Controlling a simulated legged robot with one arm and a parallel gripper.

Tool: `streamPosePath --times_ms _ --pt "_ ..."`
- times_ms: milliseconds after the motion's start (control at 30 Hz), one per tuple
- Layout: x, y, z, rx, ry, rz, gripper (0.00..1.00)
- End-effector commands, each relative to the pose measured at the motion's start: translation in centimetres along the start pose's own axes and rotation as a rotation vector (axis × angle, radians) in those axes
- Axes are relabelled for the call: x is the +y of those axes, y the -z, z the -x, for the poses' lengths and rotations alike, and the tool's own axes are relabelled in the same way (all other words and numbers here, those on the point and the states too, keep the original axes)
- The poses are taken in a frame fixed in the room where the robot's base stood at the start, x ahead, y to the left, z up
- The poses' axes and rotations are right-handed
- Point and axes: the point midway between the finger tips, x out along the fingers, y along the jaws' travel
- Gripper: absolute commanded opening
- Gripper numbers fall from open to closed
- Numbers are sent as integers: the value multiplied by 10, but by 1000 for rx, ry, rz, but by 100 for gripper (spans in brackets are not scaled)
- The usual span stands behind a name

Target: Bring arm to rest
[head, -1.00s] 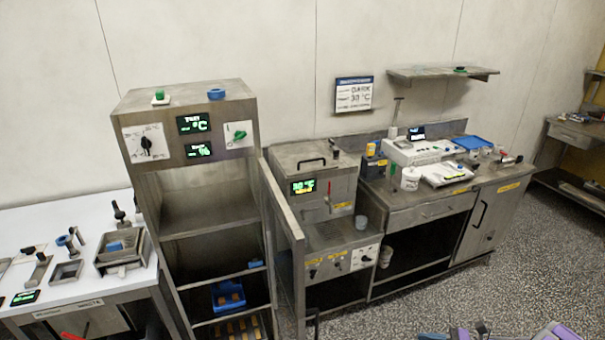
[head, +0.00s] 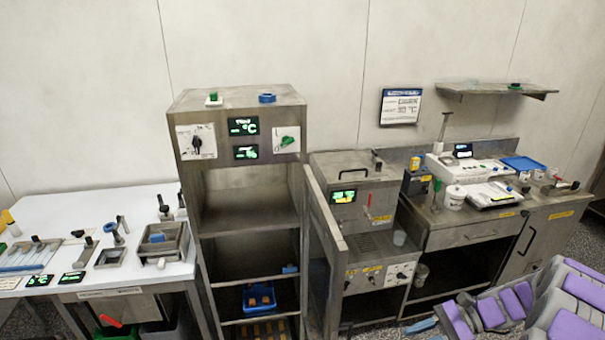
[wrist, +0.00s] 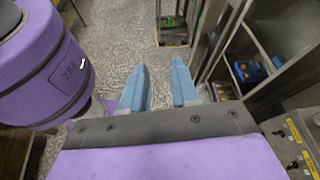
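My arm, purple and grey, shows at the bottom right of the head view. The tip of my gripper (head: 422,326) shows there as a blue piece low in the picture, before the steel counter. In the wrist view my gripper (wrist: 160,85) has two blue fingers standing apart with speckled floor between them. Nothing is held between the fingers.
A tall steel cabinet (head: 245,103) with an open door (head: 325,255) stands mid-view, a blue bin (head: 259,298) on its lower shelf. A white table (head: 60,215) is left. A steel counter (head: 470,235) with a scale and tubs is right. Speckled floor (wrist: 110,40) is free below my gripper.

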Motion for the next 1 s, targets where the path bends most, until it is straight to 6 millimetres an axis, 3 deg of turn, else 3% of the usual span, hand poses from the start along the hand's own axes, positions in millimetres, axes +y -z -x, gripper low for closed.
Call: streamPosePath --times_ms 200,500,1000 --pt "5 -56 -32 106 -162 121 29" --pt "34 -122 -76 251 -384 299 29" --pt "116 -190 -108 481 -721 642 29"
